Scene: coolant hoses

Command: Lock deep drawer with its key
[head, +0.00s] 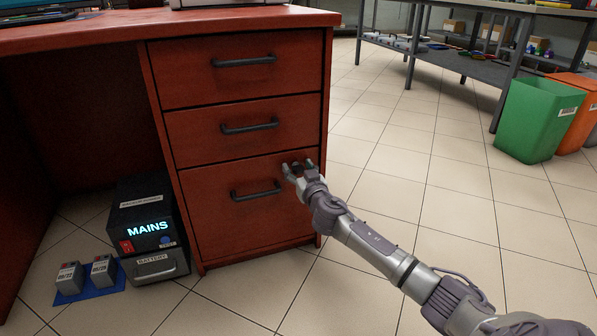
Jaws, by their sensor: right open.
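The deep drawer (245,222) is the lowest and tallest of three in the red-brown desk, and it looks closed. Its dark bar handle (256,191) is on its front. My right gripper (298,166) is open at the upper right corner of the deep drawer's front, right of the handle. The gripper covers that corner, so I cannot make out a lock or key there. I cannot tell whether the fingers touch anything. My left gripper is out of view.
A black MAINS unit (147,227) stands in the desk's knee space, beside two small batteries on a blue mat (103,289). A green bin (536,118) and an orange bin (582,110) stand at right, near a metal shelf table (462,62). The tiled floor between is clear.

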